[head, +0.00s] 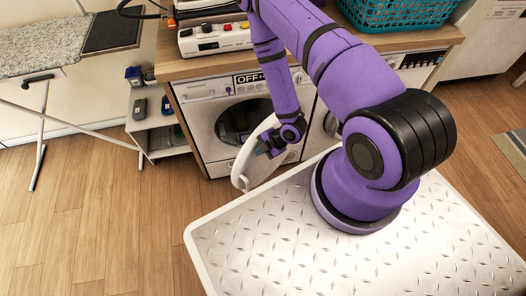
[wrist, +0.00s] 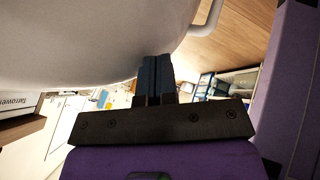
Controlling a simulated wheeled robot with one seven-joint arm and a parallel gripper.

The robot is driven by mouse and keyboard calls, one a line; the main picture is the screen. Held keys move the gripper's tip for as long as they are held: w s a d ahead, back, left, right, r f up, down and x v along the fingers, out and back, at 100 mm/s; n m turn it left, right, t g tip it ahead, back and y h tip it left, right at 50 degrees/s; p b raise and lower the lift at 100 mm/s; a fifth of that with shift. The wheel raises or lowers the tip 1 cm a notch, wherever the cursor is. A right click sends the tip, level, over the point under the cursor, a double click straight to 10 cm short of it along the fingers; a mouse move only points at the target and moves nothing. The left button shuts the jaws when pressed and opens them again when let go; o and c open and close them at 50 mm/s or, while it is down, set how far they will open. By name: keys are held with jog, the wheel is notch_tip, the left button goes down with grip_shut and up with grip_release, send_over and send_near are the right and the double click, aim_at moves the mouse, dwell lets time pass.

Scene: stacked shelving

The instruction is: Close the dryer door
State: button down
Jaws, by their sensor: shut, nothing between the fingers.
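The dryer (head: 205,113) is a white front-loading machine under a wooden counter, with a dark round opening (head: 240,121). Its round white door (head: 247,169) stands open, swung out to the right of the opening. My gripper (head: 266,151) is in front of the door and overlaps its face in the head view. In the wrist view my gripper (wrist: 155,75) has its dark fingers together, with nothing between them. The pale curved door (wrist: 85,40) fills the upper left there, right by the fingertips. I cannot tell whether they touch.
A second white machine (head: 415,62) stands to the right, partly behind my arm. A small shelf (head: 157,128) and an ironing board (head: 65,50) are at the left. A teal basket (head: 395,12) is on the counter.

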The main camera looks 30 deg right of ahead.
jog(key=shift+w, duration=0.1)
jog(key=w+a+m+t+h, duration=0.2)
jog(key=w+m, duration=0.4)
jog(key=w, duration=1.3)
jog(key=shift+w+a+m+t+h, duration=0.25)
jog(key=shift+a+m+h, duration=0.2)
jog(key=shift+h, duration=0.25)
jog(key=shift+s, duration=0.1)
jog(key=v, duration=1.1)
jog(key=shift+f, duration=0.1)
